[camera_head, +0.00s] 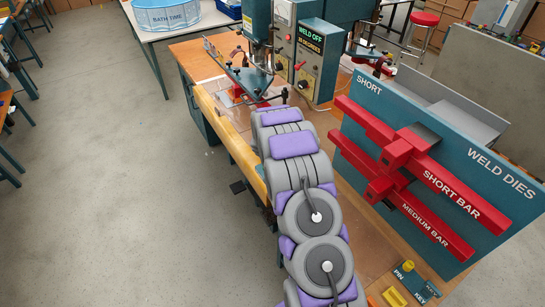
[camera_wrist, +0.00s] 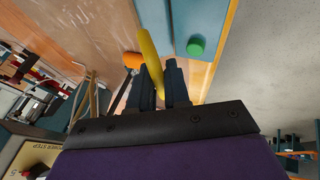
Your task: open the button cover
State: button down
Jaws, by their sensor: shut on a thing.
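In the wrist view, a thin yellow cover (camera_wrist: 149,48) stands up from the workbench edge area. My gripper (camera_wrist: 168,75) is at its near end, with its two dark fingers close together and shut on it. An orange button (camera_wrist: 132,60) shows just left of the yellow cover. A green button (camera_wrist: 196,45) sits on a blue panel (camera_wrist: 193,14) to the right and looks uncovered. The cover's hinge cannot be made out. In the head view, my arm hides the gripper, the cover and the buttons.
The welding machine's control box (camera_head: 316,60) reads "WELD OFF" behind my arm. A blue board with red weld dies (camera_head: 440,180) stands close on the right. A pin and key holder (camera_head: 415,283) lies at the lower right. The floor (camera_head: 110,170) on the left is clear.

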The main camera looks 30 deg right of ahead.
jog(key=shift+s+d+p, duration=0.15)
jog(key=shift+d+p, duration=0.75)
jog(key=shift+p, duration=0.1)
jog(key=shift+s+d+p, duration=0.15)
jog(key=shift+d+p, duration=0.75)
jog(key=shift+p, duration=0.05)
jog(key=shift+w+d+f+p, duration=0.1)
jog(key=shift+d+f+p, duration=0.1)
jog(key=shift+d+p, duration=0.65)
jog(key=shift+w+d+f+p, duration=0.15)
jog(key=shift+d+p, duration=0.2)
jog(key=shift+d, duration=1.15)
jog(key=c, duration=1.4)
grip_release()
jog(key=shift+o, duration=1.2)
jog(key=shift+w+d, duration=0.1)
jog(key=shift+d, duration=0.05)
jog(key=shift+r, duration=0.15)
